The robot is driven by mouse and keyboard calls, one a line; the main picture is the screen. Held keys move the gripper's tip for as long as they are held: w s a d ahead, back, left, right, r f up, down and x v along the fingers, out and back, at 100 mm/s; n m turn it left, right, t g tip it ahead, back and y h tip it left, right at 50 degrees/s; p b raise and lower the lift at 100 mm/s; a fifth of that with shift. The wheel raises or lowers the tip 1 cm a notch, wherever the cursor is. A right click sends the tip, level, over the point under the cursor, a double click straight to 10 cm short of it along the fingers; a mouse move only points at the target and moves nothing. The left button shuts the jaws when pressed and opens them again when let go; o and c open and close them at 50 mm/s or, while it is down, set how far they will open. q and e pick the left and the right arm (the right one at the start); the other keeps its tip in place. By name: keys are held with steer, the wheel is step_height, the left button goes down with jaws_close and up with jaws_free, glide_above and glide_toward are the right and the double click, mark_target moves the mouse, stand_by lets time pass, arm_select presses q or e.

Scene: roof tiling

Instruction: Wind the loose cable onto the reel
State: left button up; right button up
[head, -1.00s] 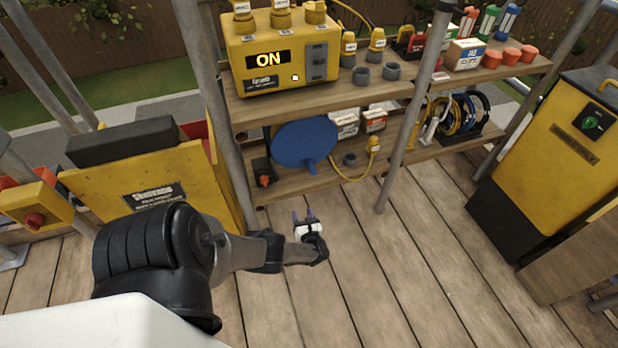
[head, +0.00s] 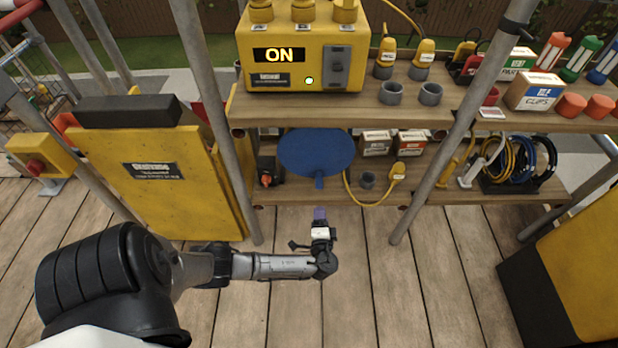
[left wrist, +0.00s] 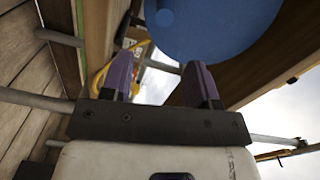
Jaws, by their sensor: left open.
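The blue reel (head: 317,152) stands on the lower shelf with a short blue handle (head: 320,181) at its lower front. A yellow cable (head: 365,203) hangs in a loop from beside the reel to a yellow plug (head: 398,171) on the same shelf. My left gripper (head: 320,213) is in front of and below the reel, apart from it. In the left wrist view its two purple fingers (left wrist: 161,82) are spread and empty, with the reel's blue disc (left wrist: 215,25) beyond them. My right gripper is not in view.
A yellow power box (head: 300,50) reading ON stands on the upper shelf (head: 440,106). Grey scaffold poles (head: 455,130) rise before the shelves. Coiled cables (head: 520,160) lie at the lower right. A yellow cabinet (head: 570,270) is at the right. The plank floor before the shelves is clear.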

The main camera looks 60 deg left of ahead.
mark_target(319, 183)
arm_select(q)
steer(key=w+a+n+b, duration=0.1)
steer(key=a+n, duration=0.2)
steer(key=w+a+n+b, duration=0.2)
steer(key=a+n, duration=0.2)
steer(key=w+a+n+b, duration=0.1)
steer(key=w+a+n, duration=0.1)
steer(key=a+n, duration=0.1)
steer(key=shift+w+a+r+n+b, duration=0.15)
steer(key=shift+a+n+b, duration=0.2)
steer(key=shift+a, duration=0.2)
steer(key=shift+x, duration=0.8)
steer(key=shift+r, duration=0.1)
steer(key=shift+c, duration=0.2)
jaws_close()
